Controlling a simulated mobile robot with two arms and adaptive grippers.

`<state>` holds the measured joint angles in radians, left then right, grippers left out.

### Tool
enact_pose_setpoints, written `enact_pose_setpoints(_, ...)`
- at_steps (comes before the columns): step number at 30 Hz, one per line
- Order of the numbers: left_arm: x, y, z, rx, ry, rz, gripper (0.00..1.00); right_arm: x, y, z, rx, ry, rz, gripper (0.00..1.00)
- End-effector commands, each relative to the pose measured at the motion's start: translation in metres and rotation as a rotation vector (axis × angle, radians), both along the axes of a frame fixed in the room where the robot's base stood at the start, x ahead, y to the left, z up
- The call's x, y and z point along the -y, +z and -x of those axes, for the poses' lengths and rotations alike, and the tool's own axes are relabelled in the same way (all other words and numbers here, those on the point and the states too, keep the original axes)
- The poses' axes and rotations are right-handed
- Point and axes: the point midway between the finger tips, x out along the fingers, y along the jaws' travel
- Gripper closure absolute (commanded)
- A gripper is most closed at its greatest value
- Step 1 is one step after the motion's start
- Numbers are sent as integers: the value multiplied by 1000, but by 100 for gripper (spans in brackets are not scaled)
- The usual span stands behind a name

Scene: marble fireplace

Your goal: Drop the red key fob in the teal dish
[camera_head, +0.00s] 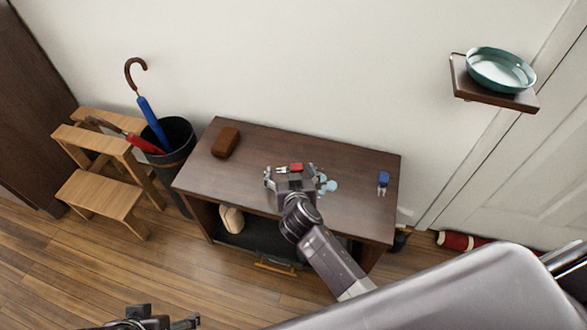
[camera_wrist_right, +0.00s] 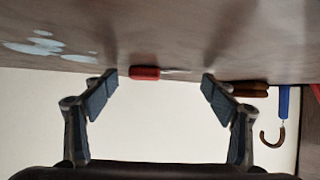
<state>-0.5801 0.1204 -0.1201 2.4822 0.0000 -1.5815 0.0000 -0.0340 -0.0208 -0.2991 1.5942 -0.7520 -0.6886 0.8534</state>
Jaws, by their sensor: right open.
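The red key fob (camera_head: 296,167) lies on the dark wooden console table (camera_head: 340,205), near its back edge. My right gripper (camera_head: 290,170) is open over the table with the fob ahead of its fingers. In the right wrist view the fob (camera_wrist_right: 145,72) shows between the two open fingertips (camera_wrist_right: 160,88), nearer the left one; no contact is visible. The teal dish (camera_head: 501,70) sits on a small wall shelf (camera_head: 470,88) at the upper right and looks empty. My left gripper (camera_head: 145,318) is partly in view at the bottom edge, and its jaws are unclear.
A blue fob (camera_head: 383,178) lies at the table's right, a brown case (camera_head: 225,142) at its left. Pale blue round pieces (camera_head: 328,185) lie right of my right gripper. An umbrella bin (camera_head: 180,135) and wooden step stool (camera_head: 100,195) stand left of the table.

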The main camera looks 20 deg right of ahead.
Motion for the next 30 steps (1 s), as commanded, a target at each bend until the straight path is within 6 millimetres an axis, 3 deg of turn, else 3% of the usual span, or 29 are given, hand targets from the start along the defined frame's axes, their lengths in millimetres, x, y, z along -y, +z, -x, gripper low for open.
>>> enact_pose_setpoints(5,0,0,0,-1,0,0,24,0,0,0,0,0,0,24)
enact_pose_setpoints(16,0,0,0,0,0,0,24,0,0,0,-1,0,0,65)
enact_pose_setpoints(30,0,-3,-2,0,0,0,24,0,8,0,-1,0,0,65)
